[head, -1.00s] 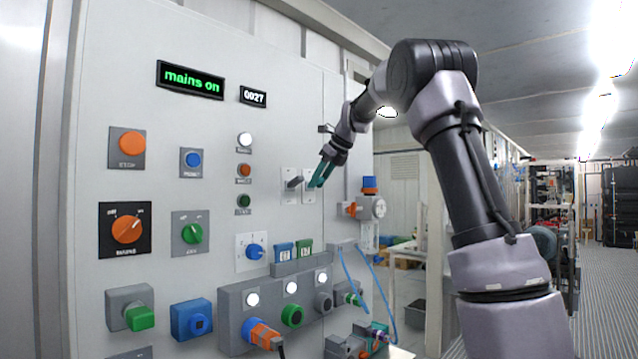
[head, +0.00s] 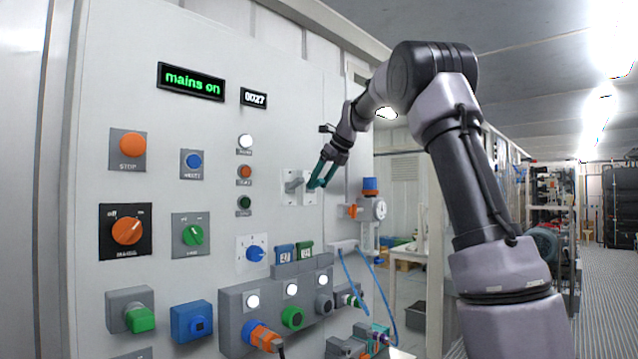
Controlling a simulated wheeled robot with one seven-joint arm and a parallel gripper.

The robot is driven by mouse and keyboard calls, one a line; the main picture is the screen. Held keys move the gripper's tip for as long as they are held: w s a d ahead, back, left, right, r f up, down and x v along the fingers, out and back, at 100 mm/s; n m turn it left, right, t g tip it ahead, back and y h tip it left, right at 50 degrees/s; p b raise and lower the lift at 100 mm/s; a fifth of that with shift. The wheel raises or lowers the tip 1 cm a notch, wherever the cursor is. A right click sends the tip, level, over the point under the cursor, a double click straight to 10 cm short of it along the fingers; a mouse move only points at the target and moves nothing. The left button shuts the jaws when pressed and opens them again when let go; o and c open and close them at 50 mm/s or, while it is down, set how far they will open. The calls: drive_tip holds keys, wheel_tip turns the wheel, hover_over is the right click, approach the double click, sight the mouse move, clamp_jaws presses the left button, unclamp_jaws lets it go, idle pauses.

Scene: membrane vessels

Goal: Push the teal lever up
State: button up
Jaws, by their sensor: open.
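Two lever plates sit side by side at the right edge of the panel. A grey lever (head: 294,184) is on the left plate. The teal lever (head: 311,183) is on the right plate, largely covered by my gripper, so its exact tilt is hard to tell. My gripper (head: 320,181) has teal fingers, which blend with the lever's colour. It is open, with its fingertips pointing down and left at the teal lever. I cannot tell whether they touch it.
A gauge with a blue and orange fitting (head: 370,205) stands just right of the levers. Indicator lamps (head: 245,141) are to the left. A grey box with connectors (head: 272,300) juts out below, with blue hoses (head: 382,290) beside it.

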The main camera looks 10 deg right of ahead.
drive_tip(key=v, duration=1)
drive_tip(key=shift+d+r, duration=0.1)
drive_tip(key=shift+r, duration=0.05)
drive_tip(key=s+d+f+n, duration=0.1)
drive_tip(key=s+f+n, duration=0.2)
drive_tip(key=s+n, duration=0.45)
drive_tip(key=s+d+f+n, duration=0.1)
drive_tip(key=s+f+n, duration=0.25)
drive_tip(key=s, duration=0.65)
drive_tip(key=s+f+n+h, duration=0.2)
drive_tip(key=s+f+n, duration=1.1)
drive_tip(key=s+f, duration=0.2)
drive_tip(key=s, duration=0.2)
drive_tip(key=shift+s+f+n+t+h, duration=0.15)
drive_tip(key=shift+s+n+t+h, duration=0.15)
drive_tip(key=shift+s+n+t, duration=0.1)
